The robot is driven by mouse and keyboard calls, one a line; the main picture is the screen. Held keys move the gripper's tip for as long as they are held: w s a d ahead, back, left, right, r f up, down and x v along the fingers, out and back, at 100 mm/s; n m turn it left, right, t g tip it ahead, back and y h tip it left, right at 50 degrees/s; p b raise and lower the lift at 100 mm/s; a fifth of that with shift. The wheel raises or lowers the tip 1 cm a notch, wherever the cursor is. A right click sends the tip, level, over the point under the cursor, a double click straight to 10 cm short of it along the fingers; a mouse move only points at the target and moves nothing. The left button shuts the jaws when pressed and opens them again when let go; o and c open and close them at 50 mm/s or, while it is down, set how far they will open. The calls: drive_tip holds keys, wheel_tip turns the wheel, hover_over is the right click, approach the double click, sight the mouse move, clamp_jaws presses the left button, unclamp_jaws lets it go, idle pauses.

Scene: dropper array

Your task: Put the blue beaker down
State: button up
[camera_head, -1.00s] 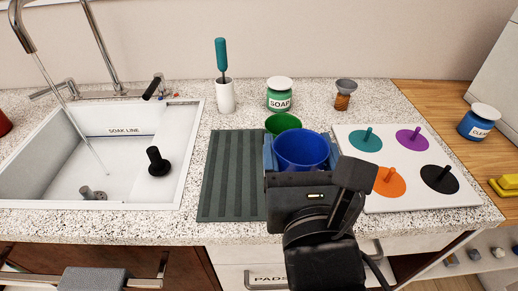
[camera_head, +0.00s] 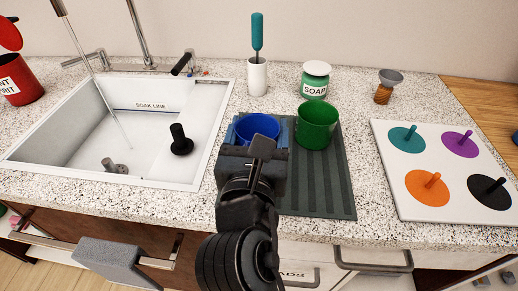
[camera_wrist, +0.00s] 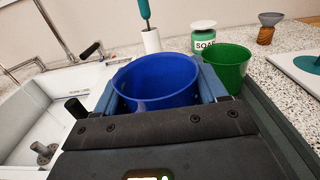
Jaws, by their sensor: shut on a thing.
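The blue beaker (camera_head: 258,127) is upright between the jaws of my gripper (camera_head: 256,133), which is shut on it. It is over the left part of the dark green ribbed mat (camera_head: 325,190). Its base is hidden behind my gripper, so I cannot tell whether it touches the mat. In the wrist view the blue beaker (camera_wrist: 156,82) fills the space between the two blue-grey fingers of my gripper (camera_wrist: 158,90). A green beaker (camera_head: 316,125) stands on the mat just right of it, and it also shows in the wrist view (camera_wrist: 228,68).
The sink (camera_head: 75,150) with a black plug (camera_head: 181,140) lies to the left. Behind stand a white brush holder (camera_head: 258,77) and a soap jar (camera_head: 314,82). A white board (camera_head: 430,207) with coloured discs is at the right. The mat's front right part is clear.

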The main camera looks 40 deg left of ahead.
drive_tip(key=shift+f+b, duration=0.5)
drive_tip(key=shift+f, duration=1.45)
drive_tip(key=shift+f, duration=0.15)
drive_tip(key=o, duration=1.2)
drive_tip(key=shift+c, duration=0.2)
drive_tip(key=shift+s+r, duration=0.1)
drive_tip(key=shift+r, duration=0.1)
drive_tip(key=v, duration=1.2)
drive_tip(key=shift+b, duration=0.35)
